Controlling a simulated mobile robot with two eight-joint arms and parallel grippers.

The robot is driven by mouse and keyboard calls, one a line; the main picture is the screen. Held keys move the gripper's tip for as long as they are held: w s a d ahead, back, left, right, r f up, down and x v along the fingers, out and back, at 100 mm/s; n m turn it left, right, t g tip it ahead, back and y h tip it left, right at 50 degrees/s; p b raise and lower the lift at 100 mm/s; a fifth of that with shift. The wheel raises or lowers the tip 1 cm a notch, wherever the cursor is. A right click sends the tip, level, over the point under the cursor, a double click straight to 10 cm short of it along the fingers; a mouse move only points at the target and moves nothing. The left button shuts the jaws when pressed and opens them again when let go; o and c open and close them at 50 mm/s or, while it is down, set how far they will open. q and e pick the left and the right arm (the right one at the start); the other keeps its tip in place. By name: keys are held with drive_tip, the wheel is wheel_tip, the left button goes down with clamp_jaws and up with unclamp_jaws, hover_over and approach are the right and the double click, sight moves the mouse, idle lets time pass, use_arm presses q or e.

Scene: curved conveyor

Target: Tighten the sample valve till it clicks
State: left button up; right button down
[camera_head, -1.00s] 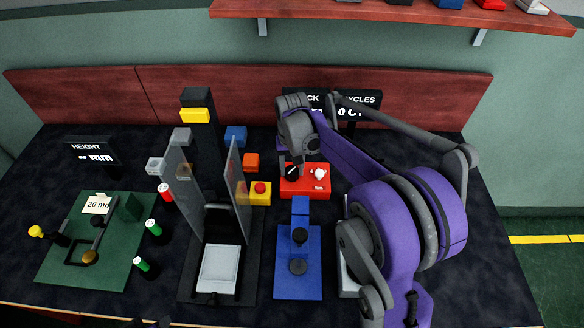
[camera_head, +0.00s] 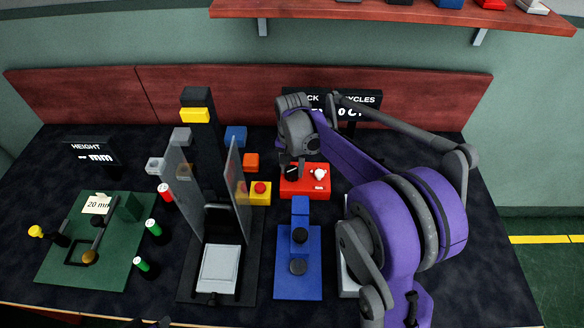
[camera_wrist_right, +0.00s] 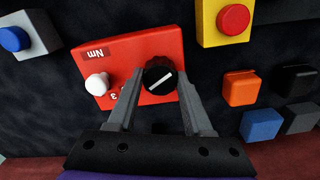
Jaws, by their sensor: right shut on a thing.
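The sample valve appears to be the black round knob (camera_wrist_right: 160,75) with a white line across it, on a red box (camera_wrist_right: 125,60). In the head view the red box (camera_head: 318,190) stands at the back of the table, and the knob (camera_head: 292,172) is partly covered by my gripper. My right gripper (camera_wrist_right: 160,82) has its two fingers on either side of the knob, shut on it. It also shows in the head view (camera_head: 291,164), reaching down from above. The white line lies diagonally in the wrist view. My left gripper is not clearly seen.
A white knob (camera_wrist_right: 97,84) sits beside the black one on the box. A yellow box with a red button (camera_head: 260,188) stands close on the left. A blue fixture (camera_head: 298,285) and a black press with clear side panels (camera_head: 238,190) stand nearer the front.

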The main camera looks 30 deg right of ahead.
sight(292, 170)
drive_tip(key=shift+c, duration=1.5)
unclamp_jaws()
drive_tip(key=shift+r, duration=0.15)
wheel_tip(292, 170, up, 11)
drive_tip(key=p, duration=0.1)
drive_tip(key=shift+f, duration=0.2)
